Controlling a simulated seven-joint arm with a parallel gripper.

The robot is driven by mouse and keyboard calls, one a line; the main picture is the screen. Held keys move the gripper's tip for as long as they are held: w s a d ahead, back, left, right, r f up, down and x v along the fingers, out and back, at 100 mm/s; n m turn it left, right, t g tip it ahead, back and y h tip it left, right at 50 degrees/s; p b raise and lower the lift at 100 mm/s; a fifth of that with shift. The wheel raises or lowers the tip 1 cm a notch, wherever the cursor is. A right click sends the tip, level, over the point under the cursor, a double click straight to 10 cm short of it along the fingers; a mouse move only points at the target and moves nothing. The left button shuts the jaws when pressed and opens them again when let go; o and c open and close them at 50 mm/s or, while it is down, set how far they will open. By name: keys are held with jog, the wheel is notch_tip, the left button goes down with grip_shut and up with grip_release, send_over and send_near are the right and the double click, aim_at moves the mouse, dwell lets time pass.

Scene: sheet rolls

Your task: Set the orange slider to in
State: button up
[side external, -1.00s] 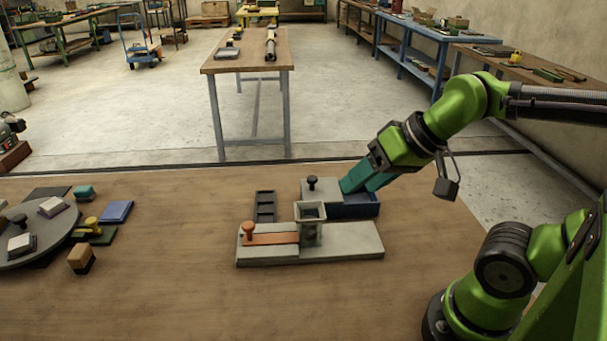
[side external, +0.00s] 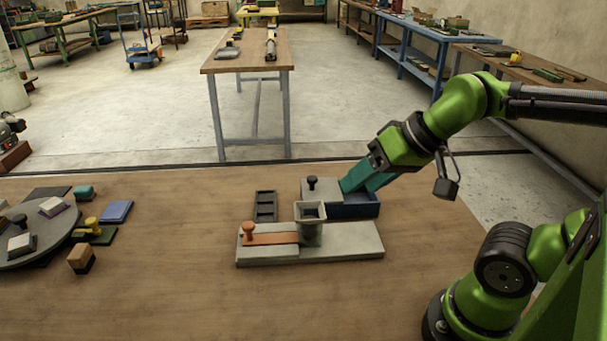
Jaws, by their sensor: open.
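The orange slider (side external: 272,239) is a flat strip with an upright round knob (side external: 248,229) at its left end. It lies on a pale grey base plate (side external: 350,245), left of a grey square hopper (side external: 311,221), and its right end meets the hopper. My gripper (side external: 347,188) has teal fingers pointing down and left, behind and to the right of the hopper, over a blue open box (side external: 358,210). It is apart from the orange slider. The gap between the fingers is hard to see from this side, and no held object shows.
A grey block with a black knob (side external: 312,182) stands next to the blue box. A black slotted tray (side external: 265,206) lies behind the slider. At left are a round turntable (side external: 40,250), a wooden block (side external: 81,259) and stamps. The front of the table is clear.

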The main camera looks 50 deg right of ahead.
jog(key=m+g+h, duration=0.2)
jog(key=m+g, duration=0.5)
jog(key=m, duration=0.7)
send_over(248, 225)
jog(key=f, duration=0.2)
notch_tip(248, 225, down, 16)
grip_shut()
